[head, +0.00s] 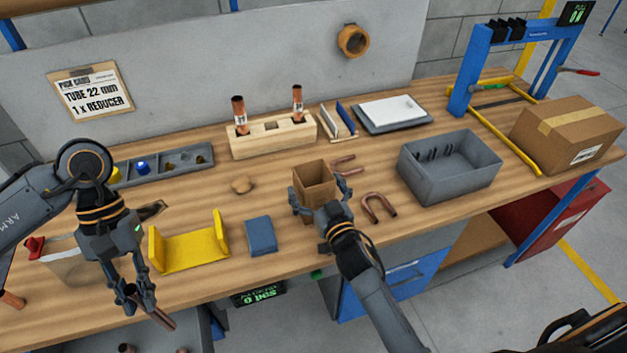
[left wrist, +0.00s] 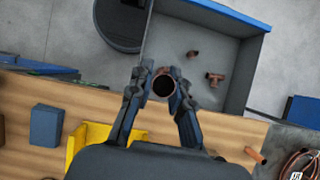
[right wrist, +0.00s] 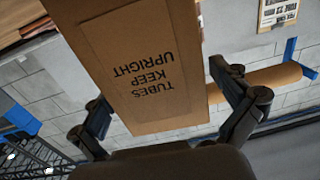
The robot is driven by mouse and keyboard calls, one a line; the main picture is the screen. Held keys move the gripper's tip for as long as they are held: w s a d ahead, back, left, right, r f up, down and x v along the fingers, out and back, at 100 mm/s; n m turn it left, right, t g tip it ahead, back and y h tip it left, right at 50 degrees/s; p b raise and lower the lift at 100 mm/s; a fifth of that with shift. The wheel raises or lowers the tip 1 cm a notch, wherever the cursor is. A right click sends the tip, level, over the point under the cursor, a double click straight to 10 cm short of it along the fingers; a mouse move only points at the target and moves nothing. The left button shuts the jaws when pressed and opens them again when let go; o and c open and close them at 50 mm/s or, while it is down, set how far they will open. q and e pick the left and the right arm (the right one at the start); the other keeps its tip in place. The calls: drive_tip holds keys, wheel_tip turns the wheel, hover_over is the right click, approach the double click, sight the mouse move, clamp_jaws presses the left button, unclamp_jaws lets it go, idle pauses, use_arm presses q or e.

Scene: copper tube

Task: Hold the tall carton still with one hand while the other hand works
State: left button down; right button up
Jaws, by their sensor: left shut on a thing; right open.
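The tall carton (head: 313,182) is open-topped brown cardboard and stands upright on the bench. In the right wrist view the carton (right wrist: 140,70) fills the middle and reads "TUBES KEEP UPRIGHT". My right gripper (head: 322,200) is open with its fingers on either side of the carton. In the right wrist view a gap shows beside the left finger. My left gripper (head: 137,302) is shut on a copper tube (head: 162,319), out beyond the bench's front edge. The left wrist view shows the tube's round open end (left wrist: 164,84) between the fingertips.
A grey bin (left wrist: 205,60) with copper fittings lies below my left gripper. A yellow cradle (head: 190,248) and blue block (head: 261,235) stand left of the carton. Copper bends (head: 378,209) and a grey crate (head: 447,170) are right. A wooden rack (head: 272,138) with tubes stands behind.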

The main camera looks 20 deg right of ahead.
drive_tip(key=shift+w, duration=0.45)
drive_tip(key=shift+c, duration=0.4)
drive_tip(key=c, duration=1.1)
